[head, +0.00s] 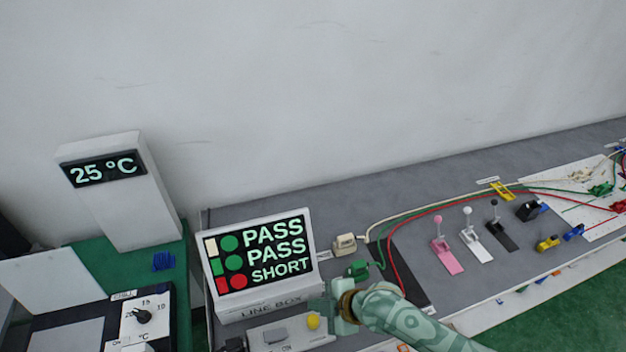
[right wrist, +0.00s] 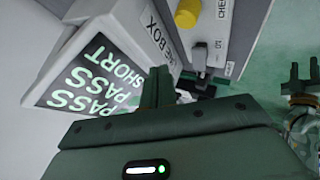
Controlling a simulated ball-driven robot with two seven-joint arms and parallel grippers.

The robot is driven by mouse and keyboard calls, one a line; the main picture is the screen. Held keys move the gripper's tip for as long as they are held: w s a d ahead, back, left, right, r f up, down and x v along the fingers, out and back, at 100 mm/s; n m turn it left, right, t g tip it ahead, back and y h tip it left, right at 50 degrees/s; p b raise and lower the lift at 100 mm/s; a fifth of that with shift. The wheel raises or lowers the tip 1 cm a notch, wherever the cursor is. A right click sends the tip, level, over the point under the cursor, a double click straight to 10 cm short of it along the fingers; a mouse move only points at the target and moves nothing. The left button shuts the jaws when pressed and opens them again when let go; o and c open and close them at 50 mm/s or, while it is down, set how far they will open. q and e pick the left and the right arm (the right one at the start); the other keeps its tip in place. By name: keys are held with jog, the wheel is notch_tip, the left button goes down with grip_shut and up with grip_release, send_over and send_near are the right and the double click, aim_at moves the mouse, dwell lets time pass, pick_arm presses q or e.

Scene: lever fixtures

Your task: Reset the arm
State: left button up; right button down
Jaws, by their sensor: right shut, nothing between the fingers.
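The line box (head: 272,305) stands at lower centre in the head view. Its screen (head: 259,254) reads PASS, PASS, SHORT, with the SHORT row marked red. A panel in front of it has a yellow button (head: 313,322), also in the right wrist view (right wrist: 187,14). My right gripper (head: 336,304) is shut and empty, close to the box's right side; contact is unclear. Its fingers show in the right wrist view (right wrist: 157,88). A gripper-like green part (right wrist: 303,85), probably my left, is cut off at that view's right edge. My left gripper is absent from the head view.
Pink (head: 446,252), white (head: 475,240) and black (head: 501,231) levers stand on the grey bench to the right. Red and green cables run to a white board (head: 575,208). A temperature display (head: 103,169) reading 25 °C stands at left.

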jog(key=s+d+r+m+t+h, duration=0.1)
jog(key=s+d+r+m+h, duration=0.35)
jog(key=d, duration=0.55)
jog(key=s+d+r+m+h, duration=0.4)
jog(key=s+d+m, duration=0.15)
jog(key=d, duration=0.35)
jog(key=s+d+r+m+t+h, duration=0.1)
jog(key=s+d+r+m+h, duration=0.35)
jog(key=d, duration=0.55)
jog(key=s+a+f+g+y+b, duration=0.1)
jog(key=s+a+f+y+b, duration=0.15)
jog(key=f, duration=1.25)
jog(key=s+a+f+g+y+b, duration=0.1)
jog(key=s+a+f+g+b, duration=0.15)
jog(key=f, duration=1.25)
jog(key=s+f+m+g+y+b, duration=0.1)
jog(key=s+f+m+g+b, duration=0.1)
jog(key=s+f, duration=1.7)
notch_tip(320, 180, down, 2)
jog(key=m+b, duration=0.1)
jog(key=b, duration=0.1)
jog(key=shift+s+f+b, duration=0.15)
jog(key=shift+s+b, duration=0.2)
jog(key=shift+b, duration=0.05)
